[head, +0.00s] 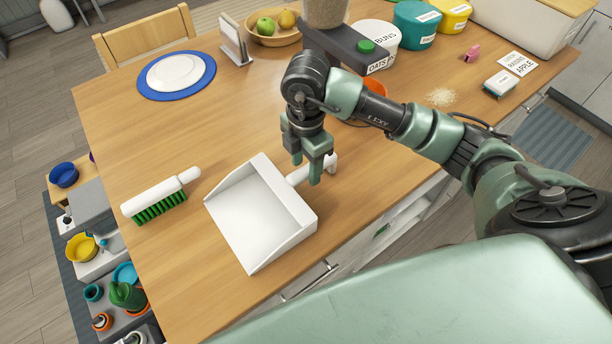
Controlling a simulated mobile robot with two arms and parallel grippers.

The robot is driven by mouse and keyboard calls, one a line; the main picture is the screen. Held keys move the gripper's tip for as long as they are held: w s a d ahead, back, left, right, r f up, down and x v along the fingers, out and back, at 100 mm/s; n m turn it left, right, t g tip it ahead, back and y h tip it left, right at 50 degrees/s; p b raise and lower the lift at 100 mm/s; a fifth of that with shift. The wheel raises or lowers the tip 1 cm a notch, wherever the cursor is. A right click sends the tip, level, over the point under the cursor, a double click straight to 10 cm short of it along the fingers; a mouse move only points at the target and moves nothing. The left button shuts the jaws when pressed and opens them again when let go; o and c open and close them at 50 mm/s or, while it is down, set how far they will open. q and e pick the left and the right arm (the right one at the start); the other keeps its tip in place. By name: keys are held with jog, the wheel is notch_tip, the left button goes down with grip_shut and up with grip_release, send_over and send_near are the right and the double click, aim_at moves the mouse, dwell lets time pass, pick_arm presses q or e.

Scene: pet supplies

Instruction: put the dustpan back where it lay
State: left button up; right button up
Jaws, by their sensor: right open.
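The white dustpan (258,215) lies on the wooden table near its front edge, its open side facing left and its handle (300,174) pointing to the upper right. My right gripper (307,172) is open, pointing down at the handle. Its fingers hide part of the handle, and I cannot tell whether they touch it. My left gripper is not in view.
A white brush with green bristles (160,197) lies left of the dustpan. A blue-rimmed plate (205,79), fruit bowl (288,34) and labelled tubs (414,25) stand farther back. Crumbs (441,97) lie at right. The table (170,275) is clear in front of the brush.

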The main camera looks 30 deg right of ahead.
notch_tip(320, 180, up, 7)
jog(key=shift+w+f, duration=0.1)
jog(key=shift+f, duration=0.1)
jog(key=shift+r, duration=0.5)
